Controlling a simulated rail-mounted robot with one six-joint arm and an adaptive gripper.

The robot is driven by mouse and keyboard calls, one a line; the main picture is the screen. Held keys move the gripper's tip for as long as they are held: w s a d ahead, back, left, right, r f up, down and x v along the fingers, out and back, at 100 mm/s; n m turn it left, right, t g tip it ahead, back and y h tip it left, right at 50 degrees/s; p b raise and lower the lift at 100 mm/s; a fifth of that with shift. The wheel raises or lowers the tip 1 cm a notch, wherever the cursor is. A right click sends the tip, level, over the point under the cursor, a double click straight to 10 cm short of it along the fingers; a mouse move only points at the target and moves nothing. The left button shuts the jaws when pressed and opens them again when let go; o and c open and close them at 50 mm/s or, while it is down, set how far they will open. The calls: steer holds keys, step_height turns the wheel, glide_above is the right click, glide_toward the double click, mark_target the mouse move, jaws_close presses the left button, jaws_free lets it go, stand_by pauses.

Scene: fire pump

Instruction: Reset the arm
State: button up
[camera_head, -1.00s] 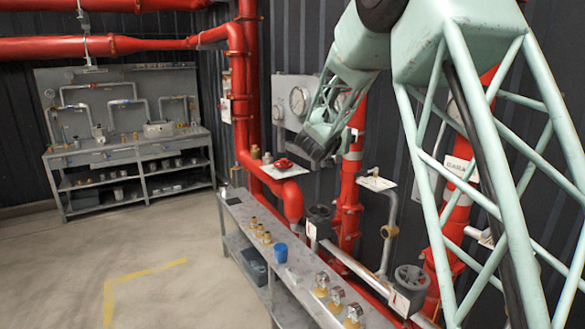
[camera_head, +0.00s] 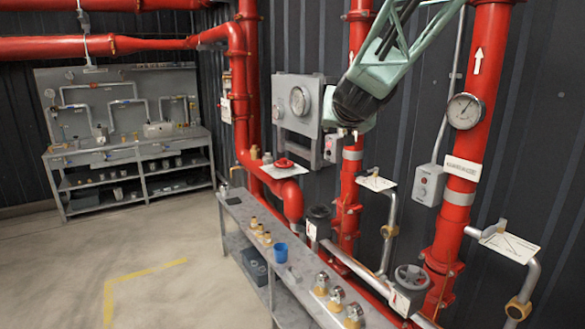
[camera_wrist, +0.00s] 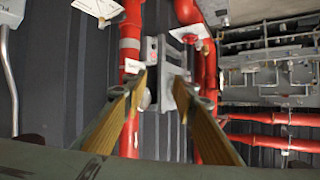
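My gripper shows in the wrist view (camera_wrist: 162,84) as two long fingers with yellowish inner faces. The fingertips are apart, with a clear gap between them and nothing held. A grey box shows beyond the gap, in the background. In the head view my arm comes down from the top right and ends in a dark wrist joint in front of the wall. The gripper's fingers cannot be made out there.
A grey box with a gauge (camera_head: 299,102) is left of my wrist. Red pipes (camera_head: 479,110) run up the wall on the right. A narrow grey bench (camera_head: 262,222) holds brass fittings and a blue cup (camera_head: 281,252). A workbench (camera_head: 129,152) stands far left; the floor between is open.

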steer(key=s+d+f+g, duration=0.2)
steer(key=s+f+g, duration=0.1)
steer(key=s, duration=1.8)
steer(key=s+d+f+n+g, duration=0.1)
steer(key=s+d+f+g, duration=0.2)
steer(key=s, duration=1.8)
steer(key=s+d+f+g, duration=0.2)
steer(key=s+f, duration=0.4)
steer(key=s, duration=1.6)
steer(key=shift+d+f+n+g, duration=0.2)
steer(key=shift+f+n+g, duration=0.2)
steer(key=shift+g, duration=0.2)
steer(key=shift+w+r, duration=0.1)
steer(key=shift+w, duration=0.05)
